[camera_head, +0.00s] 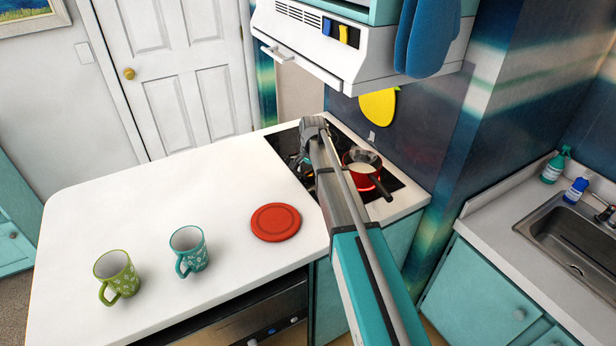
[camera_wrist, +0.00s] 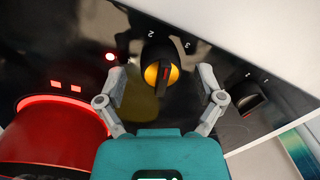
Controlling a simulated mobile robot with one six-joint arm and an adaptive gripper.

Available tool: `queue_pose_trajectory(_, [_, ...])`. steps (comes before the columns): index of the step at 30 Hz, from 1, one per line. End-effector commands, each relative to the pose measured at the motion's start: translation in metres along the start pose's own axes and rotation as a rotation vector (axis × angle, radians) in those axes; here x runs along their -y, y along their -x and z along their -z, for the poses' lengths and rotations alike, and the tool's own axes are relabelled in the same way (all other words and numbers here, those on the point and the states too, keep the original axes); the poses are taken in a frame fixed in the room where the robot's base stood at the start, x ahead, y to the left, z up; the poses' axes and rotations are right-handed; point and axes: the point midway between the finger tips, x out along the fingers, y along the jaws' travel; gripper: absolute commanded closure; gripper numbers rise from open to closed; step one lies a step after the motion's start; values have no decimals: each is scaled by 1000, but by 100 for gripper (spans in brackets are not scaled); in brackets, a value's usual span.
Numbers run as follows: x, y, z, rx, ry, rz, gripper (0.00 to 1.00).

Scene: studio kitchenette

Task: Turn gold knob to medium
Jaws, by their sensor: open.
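The gold knob (camera_wrist: 161,75) shows in the wrist view, a gold disc with a dark grip bar on a black cooktop panel, with marks 2 and 3 beside it. My gripper (camera_wrist: 160,84) is open, with one finger on each side of the knob. I see a gap between the fingers and the knob, so they look apart from it. In the head view my gripper (camera_head: 303,160) is over the far left part of the black cooktop (camera_head: 391,183), and my arm hides much of that area.
A second, dark knob (camera_wrist: 250,103) sits right of my gripper.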

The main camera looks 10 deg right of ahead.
Motion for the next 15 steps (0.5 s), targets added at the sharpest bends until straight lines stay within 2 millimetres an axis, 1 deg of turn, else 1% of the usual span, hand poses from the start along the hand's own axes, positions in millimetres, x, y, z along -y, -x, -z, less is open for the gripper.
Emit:
queue_pose_trajectory(11, [0,-2,0,0,0,0,13])
queue_pose_trajectory(13, [0,-2,0,0,0,0,22])
queue_pose_trajectory(15, [0,-2,0,0,0,0,35])
